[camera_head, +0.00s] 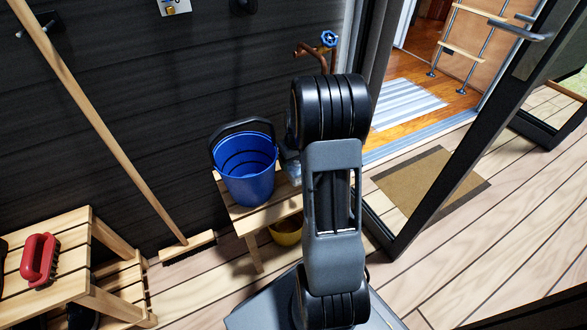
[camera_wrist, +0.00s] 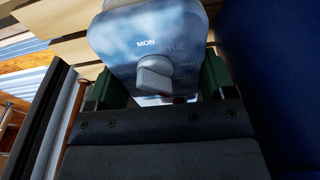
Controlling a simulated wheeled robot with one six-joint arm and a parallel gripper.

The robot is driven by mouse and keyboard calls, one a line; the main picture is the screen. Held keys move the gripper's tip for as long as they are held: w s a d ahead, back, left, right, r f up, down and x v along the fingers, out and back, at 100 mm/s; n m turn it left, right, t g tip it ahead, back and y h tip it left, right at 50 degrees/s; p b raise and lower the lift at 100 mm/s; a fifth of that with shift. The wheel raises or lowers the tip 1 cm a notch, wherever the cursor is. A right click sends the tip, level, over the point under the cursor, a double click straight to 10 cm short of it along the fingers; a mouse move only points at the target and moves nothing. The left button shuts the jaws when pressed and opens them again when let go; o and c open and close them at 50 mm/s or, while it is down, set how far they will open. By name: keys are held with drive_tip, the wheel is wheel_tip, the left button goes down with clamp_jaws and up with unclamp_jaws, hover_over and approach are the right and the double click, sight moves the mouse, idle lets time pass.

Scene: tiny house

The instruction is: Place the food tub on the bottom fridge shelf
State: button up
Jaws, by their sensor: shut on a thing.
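The food tub (camera_wrist: 125,40) is a pale blue-grey box with a round dial and printed day names such as "MON" and "TUE" on the face turned to the wrist camera. My gripper (camera_wrist: 158,82) is shut on it, with a green finger on each side. In the head view my arm hides most of the gripper, and only a small bluish piece, perhaps the tub, shows beside the bucket. The tub is near the slatted bench; I cannot tell if it touches it. No fridge or fridge shelf shows in either view.
A blue bucket (camera_head: 245,170) stands on the low wooden bench (camera_head: 240,218), close to my gripper. A stool (camera_head: 70,270) holds a red brush (camera_head: 40,260). A broom leans on the dark wall. An open glass door (camera_head: 450,130), doormat (camera_head: 432,180) and doorway lie right.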

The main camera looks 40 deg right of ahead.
drive_tip(key=f, duration=0.1)
drive_tip(key=f+b, duration=0.2)
drive_tip(key=f, duration=0.1)
drive_tip(key=shift+w, duration=0.35)
drive_tip(key=shift+r, duration=0.2)
drive_tip(key=shift+f, duration=0.1)
drive_tip(key=o, duration=0.8)
drive_tip(key=shift+f, duration=0.15)
drive_tip(key=shift+o, duration=1.1)
